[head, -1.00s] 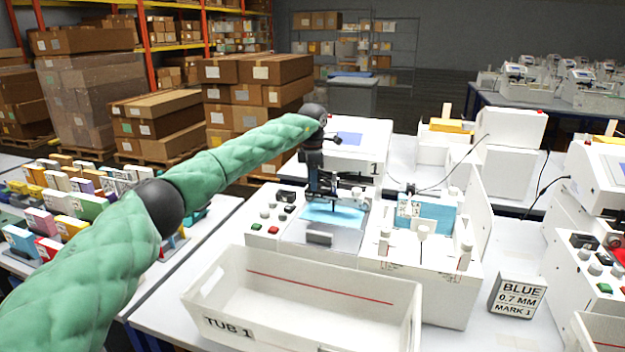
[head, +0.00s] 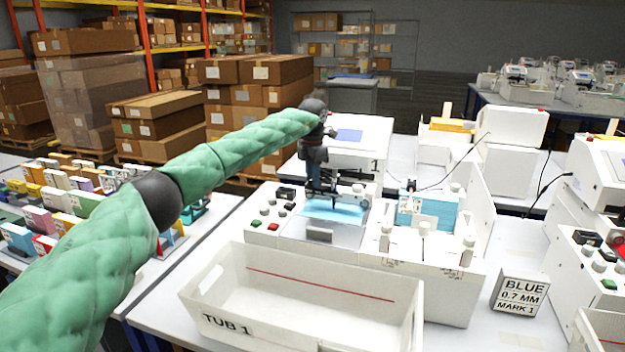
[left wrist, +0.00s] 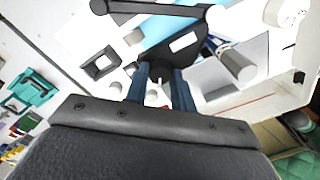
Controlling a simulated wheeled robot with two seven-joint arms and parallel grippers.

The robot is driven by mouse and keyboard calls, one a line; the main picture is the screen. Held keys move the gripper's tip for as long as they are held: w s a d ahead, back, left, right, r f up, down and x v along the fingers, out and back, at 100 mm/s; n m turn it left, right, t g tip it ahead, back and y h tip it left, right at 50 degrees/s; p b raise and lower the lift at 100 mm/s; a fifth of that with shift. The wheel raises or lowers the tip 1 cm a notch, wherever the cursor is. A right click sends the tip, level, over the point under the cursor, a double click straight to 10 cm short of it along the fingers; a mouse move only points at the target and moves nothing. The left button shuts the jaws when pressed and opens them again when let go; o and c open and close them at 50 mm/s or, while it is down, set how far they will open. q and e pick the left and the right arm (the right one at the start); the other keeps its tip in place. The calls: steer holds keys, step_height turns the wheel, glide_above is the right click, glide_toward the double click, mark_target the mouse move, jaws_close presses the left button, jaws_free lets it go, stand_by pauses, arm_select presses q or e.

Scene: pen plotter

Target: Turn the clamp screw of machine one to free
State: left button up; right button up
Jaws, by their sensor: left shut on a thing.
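Machine one (head: 372,142) is the white plotter with a "1" on its side and a small screen. A light-blue sheet (head: 335,210) lies on its bed below a dark pen carriage (head: 352,196). My left gripper (head: 318,190) points down at the carriage area and hides part of it. In the left wrist view, the blue fingers (left wrist: 162,78) are shut on a small dark round knob (left wrist: 160,70), apparently the clamp screw; its turn position cannot be read. A grey-white cylinder (left wrist: 236,64) sits to the right of the fingers. My right gripper is not seen.
White Tub 1 (head: 205,318) stands in front of the machine and looks empty. A control panel with knobs and red and green buttons (head: 272,226) is left of the bed. A "BLUE 0.7 MM MARK 1" box (head: 519,294) stands at right. White posts (head: 424,230) rise beside the bed.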

arm_select(q)
steer(key=n+b, duration=0.2)
steer(key=n, duration=0.2)
steer(key=n+b, duration=0.1)
steer(key=n, duration=0.2)
steer(key=n+b, duration=0.1)
steer(key=n, duration=0.1)
steer(key=shift+n, duration=0.3)
steer(key=n, duration=0.2)
steer(key=shift+n+b, duration=0.3)
steer(key=shift+b, duration=0.05)
steer(key=shift+r+n+b, duration=0.1)
steer(key=shift+n+b, duration=0.2)
steer(key=shift+n, duration=1.7)
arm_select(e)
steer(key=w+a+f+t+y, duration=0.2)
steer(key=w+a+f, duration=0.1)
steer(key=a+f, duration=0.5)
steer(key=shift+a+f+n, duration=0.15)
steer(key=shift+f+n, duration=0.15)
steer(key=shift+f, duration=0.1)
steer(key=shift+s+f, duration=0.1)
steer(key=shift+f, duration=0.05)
